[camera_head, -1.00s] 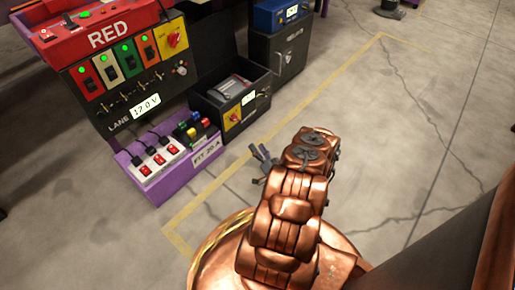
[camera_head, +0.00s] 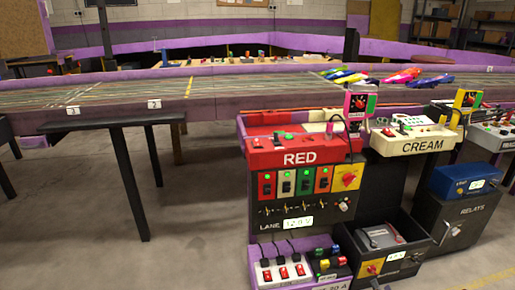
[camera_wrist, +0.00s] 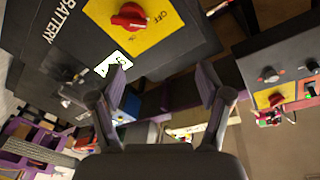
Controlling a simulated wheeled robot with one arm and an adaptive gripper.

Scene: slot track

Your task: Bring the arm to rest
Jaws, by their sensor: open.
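My gripper (camera_wrist: 162,82) shows in the wrist view with its two fingers spread apart and nothing between them. Beyond the left finger is a dark box (camera_wrist: 65,25) marked BATTERY, with a yellow plate (camera_wrist: 148,22) and a red knob turned near the word OFF. My gripper appears apart from it, though the exact distance cannot be told. The head view does not clearly show my arm or gripper.
The RED station (camera_head: 300,158) and CREAM station (camera_head: 422,143) stand before the long slot track (camera_head: 110,92). Below are a purple power-strip tray (camera_head: 330,284), an open black battery box (camera_head: 408,262) and a relay cabinet (camera_head: 452,222). Open floor (camera_head: 190,235) lies to the left.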

